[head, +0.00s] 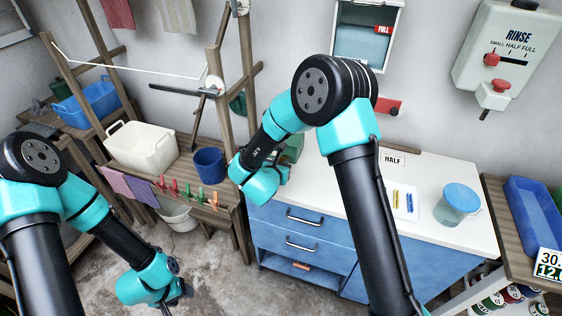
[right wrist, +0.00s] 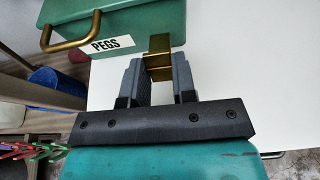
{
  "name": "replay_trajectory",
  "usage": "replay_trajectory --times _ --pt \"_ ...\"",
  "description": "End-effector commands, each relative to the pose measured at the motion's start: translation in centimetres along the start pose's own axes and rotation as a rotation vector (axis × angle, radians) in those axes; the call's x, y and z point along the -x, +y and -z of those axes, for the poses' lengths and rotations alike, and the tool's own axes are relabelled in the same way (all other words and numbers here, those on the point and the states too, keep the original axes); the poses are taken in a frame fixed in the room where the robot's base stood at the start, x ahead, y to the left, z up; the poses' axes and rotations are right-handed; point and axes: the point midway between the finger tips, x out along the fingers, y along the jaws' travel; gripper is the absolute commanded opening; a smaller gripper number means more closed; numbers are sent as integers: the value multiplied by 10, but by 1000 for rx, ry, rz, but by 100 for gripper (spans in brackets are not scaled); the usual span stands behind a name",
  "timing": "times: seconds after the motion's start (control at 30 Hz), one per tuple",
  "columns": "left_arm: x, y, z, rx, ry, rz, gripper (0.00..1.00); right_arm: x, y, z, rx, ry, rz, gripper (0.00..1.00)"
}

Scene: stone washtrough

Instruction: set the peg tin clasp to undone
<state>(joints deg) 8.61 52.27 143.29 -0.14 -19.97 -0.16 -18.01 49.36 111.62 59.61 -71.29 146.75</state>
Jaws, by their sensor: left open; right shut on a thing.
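The peg tin (right wrist: 120,18) is a green box with a brass handle (right wrist: 50,38) and a white label reading PEGS. In the head view the green tin (head: 293,148) is partly hidden behind my right arm. The brass clasp (right wrist: 158,44) stands at the tin's edge, between the fingers of my right gripper (right wrist: 158,80), which is shut on it. I cannot tell whether the clasp is done up or undone. My left gripper (head: 184,292) hangs low over the floor at lower left, open and away from the tin; its fingers are barely visible.
The tin stands on a white worktop above blue drawers (head: 300,240). A lidded jar (head: 457,204) and a HALF card (head: 393,160) are on the worktop. A wooden rack at left holds a white basin (head: 142,150), a blue bucket (head: 209,165) and coloured pegs (head: 187,192).

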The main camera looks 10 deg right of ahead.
Motion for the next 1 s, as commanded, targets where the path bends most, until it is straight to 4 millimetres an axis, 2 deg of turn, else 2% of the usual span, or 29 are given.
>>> replay_trajectory --times 0.53,0.57,0.6,0.83,1.0 --pt "0 0 0 0 0 0 51 -1 0 3 1 -39 0 2" --pt "0 0 0 0 0 0 51 -1 0 3 1 -39 0 26" --pt "0 0 0 0 0 0 51 -1 0 3 1 -39 0 30" --pt "0 0 0 0 0 0 51 -1 0 3 1 -39 1 51" --pt "0 0 0 0 0 0 51 -1 0 3 1 -38 1 51"
